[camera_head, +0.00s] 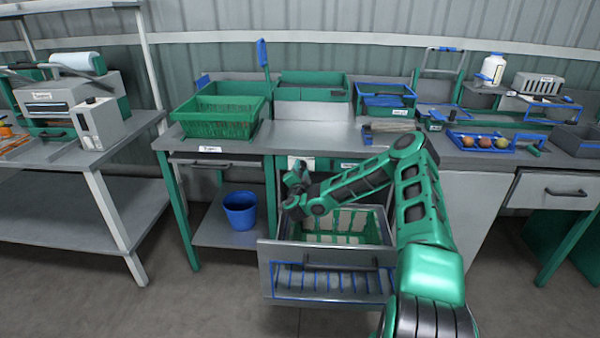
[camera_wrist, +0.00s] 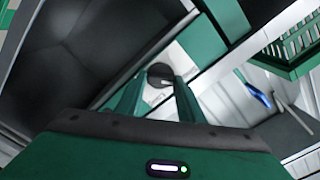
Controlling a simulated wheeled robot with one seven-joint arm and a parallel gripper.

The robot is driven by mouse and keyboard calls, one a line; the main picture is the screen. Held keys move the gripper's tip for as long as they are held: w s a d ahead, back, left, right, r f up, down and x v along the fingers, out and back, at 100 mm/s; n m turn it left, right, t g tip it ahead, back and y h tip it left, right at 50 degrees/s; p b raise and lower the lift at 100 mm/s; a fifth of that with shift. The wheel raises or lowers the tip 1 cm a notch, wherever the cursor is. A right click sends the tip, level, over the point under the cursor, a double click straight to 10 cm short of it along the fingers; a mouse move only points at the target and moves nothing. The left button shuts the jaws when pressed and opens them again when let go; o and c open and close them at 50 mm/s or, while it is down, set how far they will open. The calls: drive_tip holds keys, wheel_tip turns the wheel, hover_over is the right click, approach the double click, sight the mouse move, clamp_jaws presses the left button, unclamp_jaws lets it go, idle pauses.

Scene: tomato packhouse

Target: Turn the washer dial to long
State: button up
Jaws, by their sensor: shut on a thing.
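The washer dial (camera_wrist: 160,72) is a dark round knob with a pale mark, at the far end of my fingers in the wrist view. My gripper (camera_wrist: 158,84) has its two green fingers on either side of the dial, shut on it. In the head view my gripper (camera_head: 298,176) reaches the front of the washer under the counter and hides the dial. The washer's drawer (camera_head: 330,283) is pulled open, with a green rack (camera_head: 345,238) inside. The dial's setting marks are too small to read.
The open drawer stands out below my arm. The counter (camera_head: 330,138) above holds a green basket (camera_head: 222,116), a green bin (camera_head: 313,83) and a blue-rimmed tray (camera_head: 385,97). A blue bucket (camera_head: 240,211) sits on the lower shelf at left. The floor in front is clear.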

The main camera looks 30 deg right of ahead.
drive_tip(key=shift+f+m, duration=0.1)
drive_tip(key=shift+m, duration=0.2)
drive_tip(key=m, duration=0.3)
drive_tip(key=shift+s+d+f, duration=0.1)
drive_tip(key=m, duration=0.4)
drive_tip(key=shift+f, duration=0.1)
drive_tip(key=m, duration=0.5)
drive_tip(key=shift+f+m, duration=0.1)
drive_tip(key=shift+m, duration=1.5)
drive_tip(key=o, duration=1)
